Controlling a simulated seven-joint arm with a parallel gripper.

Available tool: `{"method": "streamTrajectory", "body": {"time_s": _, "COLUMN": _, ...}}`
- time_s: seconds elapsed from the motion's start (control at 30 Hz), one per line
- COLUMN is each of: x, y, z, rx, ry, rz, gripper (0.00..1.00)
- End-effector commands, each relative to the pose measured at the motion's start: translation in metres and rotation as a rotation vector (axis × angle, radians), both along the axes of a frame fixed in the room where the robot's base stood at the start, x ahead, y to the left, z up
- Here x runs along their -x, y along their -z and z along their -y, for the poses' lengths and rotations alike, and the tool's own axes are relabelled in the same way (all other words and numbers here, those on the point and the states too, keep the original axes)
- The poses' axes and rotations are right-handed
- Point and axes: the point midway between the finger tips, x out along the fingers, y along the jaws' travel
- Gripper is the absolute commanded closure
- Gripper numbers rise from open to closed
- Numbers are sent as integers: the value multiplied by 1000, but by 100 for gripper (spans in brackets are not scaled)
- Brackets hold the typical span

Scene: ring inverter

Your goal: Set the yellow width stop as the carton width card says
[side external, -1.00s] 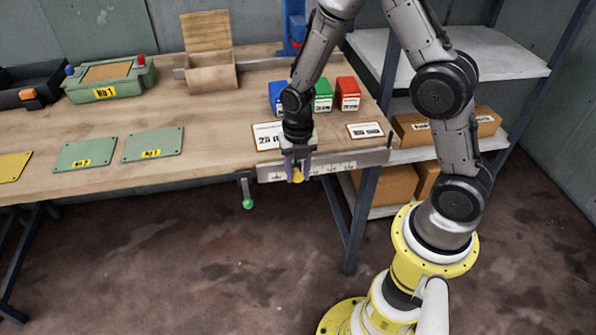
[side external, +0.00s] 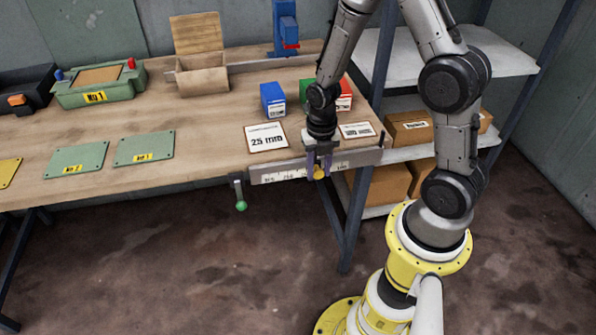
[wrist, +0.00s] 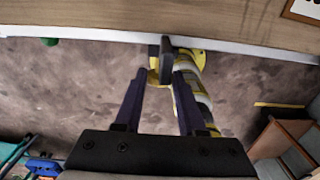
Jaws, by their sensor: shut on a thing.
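The yellow width stop (side external: 319,173) sits on the grey marked rail (side external: 283,174) along the table's front edge, towards the rail's right part. My gripper (side external: 319,166) points down and is shut on it, one finger on either side. In the wrist view the stop (wrist: 166,60) shows as a dark block with yellow beside it, between my fingertips (wrist: 160,78). A white card reading "25 mm" (side external: 267,138) lies behind the rail, left of my gripper. A second card (side external: 357,130) lies to the right; its print is too small to read surely. The scale figures are mostly unreadable.
A green-knobbed lever (side external: 241,204) hangs under the rail's left end. Blue (side external: 273,98) and red (side external: 344,95) boxes stand behind; my arm partly hides a green one (side external: 305,92). Green plates (side external: 143,148) lie to the left. A shelf with cartons (side external: 409,128) stands right.

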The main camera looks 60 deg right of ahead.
Motion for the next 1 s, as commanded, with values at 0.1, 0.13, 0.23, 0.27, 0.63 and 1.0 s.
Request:
{"method": "streamTrajectory", "body": {"time_s": 0.1, "x": 20, "y": -1, "z": 21, "rx": 0, "ry": 8, "rz": 1, "gripper": 100}}
{"method": "streamTrajectory", "body": {"time_s": 0.13, "x": 24, "y": -1, "z": 25, "rx": 0, "ry": 9, "rz": 1, "gripper": 100}}
{"method": "streamTrajectory", "body": {"time_s": 0.23, "x": 37, "y": -1, "z": 38, "rx": 0, "ry": 8, "rz": 1, "gripper": 100}}
{"method": "streamTrajectory", "body": {"time_s": 0.27, "x": 40, "y": -1, "z": 41, "rx": 1, "ry": 6, "rz": 2, "gripper": 100}}
{"method": "streamTrajectory", "body": {"time_s": 0.63, "x": 59, "y": -1, "z": 60, "rx": 1, "ry": 0, "rz": 1, "gripper": 100}}
{"method": "streamTrajectory", "body": {"time_s": 1.0, "x": 61, "y": -1, "z": 60, "rx": 1, "ry": 1, "rz": -2, "gripper": 46}}
